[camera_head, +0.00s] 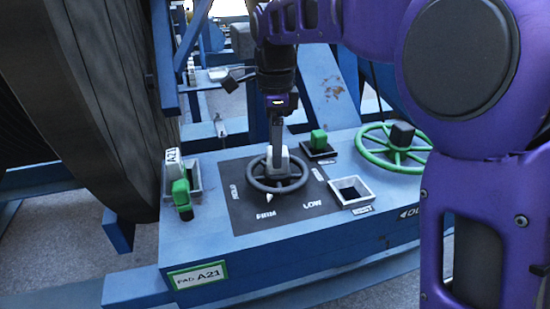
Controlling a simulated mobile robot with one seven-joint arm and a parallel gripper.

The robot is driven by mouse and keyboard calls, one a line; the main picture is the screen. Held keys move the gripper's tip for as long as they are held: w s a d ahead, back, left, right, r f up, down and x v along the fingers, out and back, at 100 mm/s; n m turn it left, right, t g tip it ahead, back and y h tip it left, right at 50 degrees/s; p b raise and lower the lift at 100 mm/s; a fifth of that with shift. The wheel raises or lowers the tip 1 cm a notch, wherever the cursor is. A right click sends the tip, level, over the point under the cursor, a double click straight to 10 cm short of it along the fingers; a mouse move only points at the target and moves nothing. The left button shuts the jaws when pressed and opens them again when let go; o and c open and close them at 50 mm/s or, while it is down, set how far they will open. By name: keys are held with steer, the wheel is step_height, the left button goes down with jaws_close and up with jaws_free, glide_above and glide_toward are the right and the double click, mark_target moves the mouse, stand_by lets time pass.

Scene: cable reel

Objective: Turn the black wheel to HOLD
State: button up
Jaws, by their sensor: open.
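The black wheel (294,183) lies flat on a dark square panel (246,212) on top of a blue bench. The panel has white words around the wheel: FIRM (266,216) at the front, LOW (312,204) at the front right, and a sideways word at the left (234,192) that looks like HOLD. A word at the right is too small to read. A small pale pointer (269,221) stands at the front by FIRM. My gripper (278,160) points down over the wheel's middle, open. Its fingertips overlap the hub, and I cannot tell whether they touch it.
A green spoked wheel (378,157) is at the right. An empty square tray marked REST (351,191) is at front right. A green-and-white A21 item (181,188) stands at the left, near the large dark reel (95,110).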

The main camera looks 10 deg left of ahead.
steer(key=shift+f, duration=1.5)
steer(key=shift+c, duration=0.2)
jaws_close()
